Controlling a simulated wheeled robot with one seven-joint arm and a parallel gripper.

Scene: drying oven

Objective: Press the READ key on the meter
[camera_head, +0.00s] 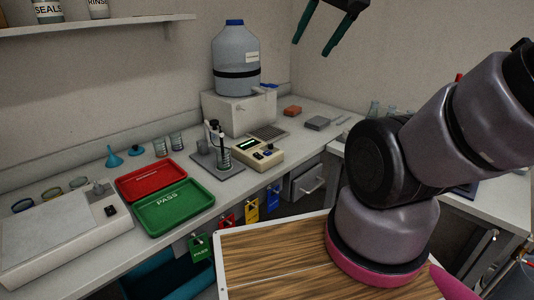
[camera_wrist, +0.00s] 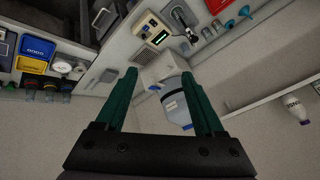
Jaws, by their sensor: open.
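The meter (camera_head: 258,153) is a beige box with a lit green display and several keys, on the bench right of a beaker stand. It also shows in the wrist view (camera_wrist: 152,30), turned round, at the top beyond my fingers. The READ key cannot be told from the other keys at this size. My gripper (camera_head: 316,38) is high in the air at the top of the head view, well above the bench and right of the big bottle.
A probe stand with a beaker (camera_head: 223,158) is left of the meter. A green PASS tray (camera_head: 174,206) and a red tray (camera_head: 150,178) lie further left. A large blue-capped bottle (camera_head: 236,62) stands on a white box (camera_head: 238,112) behind. Coloured tags hang from the bench's front.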

